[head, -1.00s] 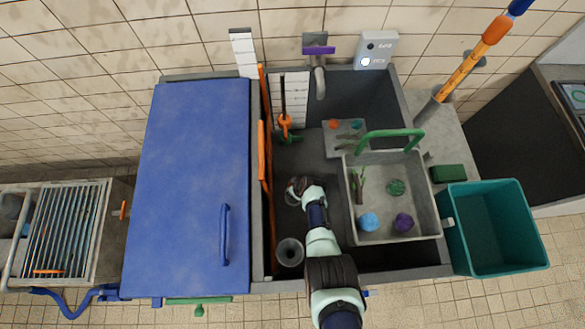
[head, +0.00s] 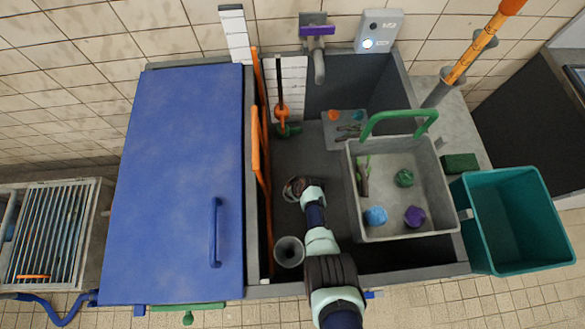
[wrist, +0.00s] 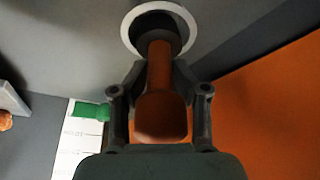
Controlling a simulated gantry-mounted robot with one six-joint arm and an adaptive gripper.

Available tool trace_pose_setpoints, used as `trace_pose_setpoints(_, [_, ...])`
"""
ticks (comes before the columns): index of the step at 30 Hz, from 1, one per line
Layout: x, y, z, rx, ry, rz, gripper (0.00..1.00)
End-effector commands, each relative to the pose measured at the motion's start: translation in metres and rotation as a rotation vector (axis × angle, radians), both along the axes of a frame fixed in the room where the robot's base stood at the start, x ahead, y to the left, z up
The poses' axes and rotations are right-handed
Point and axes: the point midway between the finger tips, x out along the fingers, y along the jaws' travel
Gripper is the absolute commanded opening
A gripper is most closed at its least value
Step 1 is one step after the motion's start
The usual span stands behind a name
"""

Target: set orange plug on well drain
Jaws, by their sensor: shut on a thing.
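My gripper (wrist: 159,100) is shut on the orange plug (wrist: 160,110) in the wrist view. The plug's narrow end points at the well drain, a dark round hole with a white rim (wrist: 134,22). That end overlaps the dark opening; I cannot tell whether it is inside or just above it. In the head view my gripper (head: 297,187) is low over the well floor (head: 330,180), at the drain. The gripper mostly hides the plug and the drain there.
A grey funnel-like cup (head: 289,252) stands in front of my gripper. A grey basket (head: 446,195) with a green handle is to the right, holding several small things. Orange poles (head: 266,190) run along the left wall. A blue lid (head: 180,180) lies further left.

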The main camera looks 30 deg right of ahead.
Motion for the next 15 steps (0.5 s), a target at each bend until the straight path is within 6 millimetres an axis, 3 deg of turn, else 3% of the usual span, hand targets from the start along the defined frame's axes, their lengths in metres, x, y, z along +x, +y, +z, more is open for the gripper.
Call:
trace_pose_setpoints(3, [0.0006,-0.0003,-0.0106,-0.001,-0.001,0.000,0.00])
trace_pose_setpoints(12, [0.0004,-0.0002,-0.0098,-0.001,-0.001,0.000,0.00])
trace_pose_setpoints(13, [0.0004,-0.0002,-0.0098,-0.001,-0.001,0.000,0.44])
trace_pose_setpoints(15, [0.0003,-0.0001,-0.0098,-0.001,-0.001,0.000,0.56])
